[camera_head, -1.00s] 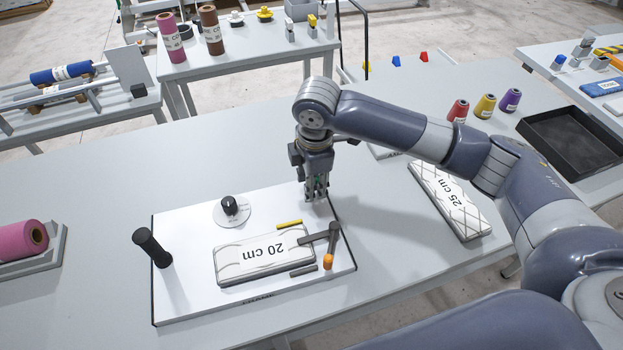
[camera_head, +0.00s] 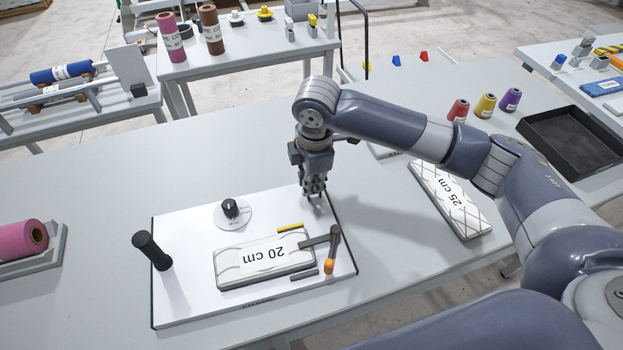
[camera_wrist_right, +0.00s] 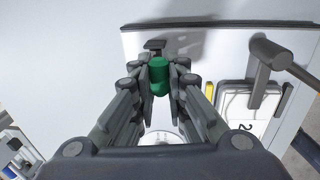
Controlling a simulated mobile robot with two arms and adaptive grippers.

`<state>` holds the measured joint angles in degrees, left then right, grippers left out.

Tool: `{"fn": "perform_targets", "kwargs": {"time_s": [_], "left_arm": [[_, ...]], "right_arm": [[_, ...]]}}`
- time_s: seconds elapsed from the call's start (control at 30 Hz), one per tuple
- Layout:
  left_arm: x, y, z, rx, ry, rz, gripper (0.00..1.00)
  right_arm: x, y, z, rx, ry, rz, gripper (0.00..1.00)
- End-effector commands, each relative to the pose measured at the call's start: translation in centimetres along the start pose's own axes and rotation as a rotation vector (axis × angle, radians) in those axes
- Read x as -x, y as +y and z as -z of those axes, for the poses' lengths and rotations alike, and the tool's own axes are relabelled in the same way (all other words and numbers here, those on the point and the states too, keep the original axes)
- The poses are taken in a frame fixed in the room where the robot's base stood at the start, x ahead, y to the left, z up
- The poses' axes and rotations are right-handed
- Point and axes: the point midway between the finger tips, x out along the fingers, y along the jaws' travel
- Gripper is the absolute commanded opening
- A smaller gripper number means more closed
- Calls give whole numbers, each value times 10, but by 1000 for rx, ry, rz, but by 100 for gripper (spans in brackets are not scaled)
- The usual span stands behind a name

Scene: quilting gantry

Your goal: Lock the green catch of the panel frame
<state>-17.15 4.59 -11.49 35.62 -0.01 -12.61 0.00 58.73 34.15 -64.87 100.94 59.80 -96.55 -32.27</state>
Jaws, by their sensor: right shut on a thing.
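My right gripper (camera_head: 315,195) points down at the far right corner of the white panel (camera_head: 185,295). In the right wrist view its two fingers are shut on the green catch (camera_wrist_right: 159,78), which shows between the fingertips. A small dark piece (camera_wrist_right: 154,45) lies just beyond the catch at the panel's edge. In the head view the fingers hide the catch. I cannot tell from these frames which position the catch is in. My left gripper is in neither view.
A "25 cm" block (camera_head: 450,200) lies to the right.

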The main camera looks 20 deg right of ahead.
Motion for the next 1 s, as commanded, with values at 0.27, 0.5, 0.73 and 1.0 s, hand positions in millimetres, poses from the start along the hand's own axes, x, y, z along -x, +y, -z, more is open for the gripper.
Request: {"fn": "perform_targets", "kwargs": {"time_s": [0.27,0.5,0.73,1.0], "left_arm": [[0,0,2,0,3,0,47],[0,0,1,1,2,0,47],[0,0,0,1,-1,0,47],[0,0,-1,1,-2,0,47]], "right_arm": [[-3,-4,0,3,-3,11,0],[-4,-4,0,3,-3,12,0],[-4,-4,0,3,-3,13,0],[-3,-3,0,2,-2,9,34]]}}
